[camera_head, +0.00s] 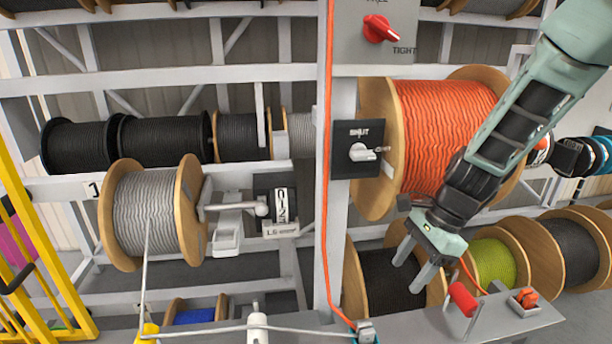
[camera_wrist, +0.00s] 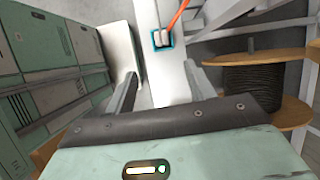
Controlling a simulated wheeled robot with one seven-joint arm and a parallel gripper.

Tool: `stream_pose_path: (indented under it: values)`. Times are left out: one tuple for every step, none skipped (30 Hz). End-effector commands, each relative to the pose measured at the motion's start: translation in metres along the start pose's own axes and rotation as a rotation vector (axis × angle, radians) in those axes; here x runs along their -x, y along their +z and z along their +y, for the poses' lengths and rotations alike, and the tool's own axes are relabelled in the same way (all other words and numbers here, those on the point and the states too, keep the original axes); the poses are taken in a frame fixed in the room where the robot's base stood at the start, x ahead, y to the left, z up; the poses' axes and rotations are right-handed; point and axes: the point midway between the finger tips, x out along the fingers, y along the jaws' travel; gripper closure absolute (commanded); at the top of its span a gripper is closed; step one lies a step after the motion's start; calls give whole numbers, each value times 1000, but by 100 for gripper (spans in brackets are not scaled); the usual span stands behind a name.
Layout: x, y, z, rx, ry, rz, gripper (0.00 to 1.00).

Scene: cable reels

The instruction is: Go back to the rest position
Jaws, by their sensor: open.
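My gripper (camera_head: 414,272) hangs at the lower right of the head view, in front of the reel rack. Its two fingers are spread apart with nothing visible between them. The fingers also show in the wrist view (camera_wrist: 160,92), spread to the left and right. My arm comes down from the upper right and passes in front of the large orange cable reel (camera_head: 440,115). The rest position is not marked in either view.
A grey bench (camera_head: 440,325) with a red handle (camera_head: 462,298) lies just below my gripper. A grey post (camera_head: 335,225) carries a lever panel (camera_head: 357,150). A grey cable reel (camera_head: 148,215) hangs at left, and a yellow frame (camera_head: 45,280) stands at far left.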

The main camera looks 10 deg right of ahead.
Motion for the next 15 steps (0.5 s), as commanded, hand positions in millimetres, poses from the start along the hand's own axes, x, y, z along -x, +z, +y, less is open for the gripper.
stream_pose_path:
  values:
    - [0, 13, 6, 76, 11, 4, 46]
    - [1, 23, 11, 146, 21, 9, 46]
    - [1, 39, 20, 267, 38, 16, 46]
    - [2, 53, 29, 378, 55, 24, 46]
    - [2, 67, 40, 505, 73, 33, 46]
    - [3, 87, 57, 694, 102, 46, 46]
    - [4, 100, 71, 845, 126, 57, 46]
    - [5, 112, 86, 998, 149, 69, 46]
    - [6, 125, 105, 1193, 182, 84, 46]
    - [7, 133, 118, 1334, 206, 95, 46]
    - [8, 140, 131, 1466, 229, 107, 46]
    - [9, 146, 146, 1628, 260, 121, 46]
    - [10, 149, 156, 1738, 280, 132, 46]
    - [12, 152, 165, 1836, 300, 141, 46]
    - [13, 154, 174, 1947, 323, 153, 46]
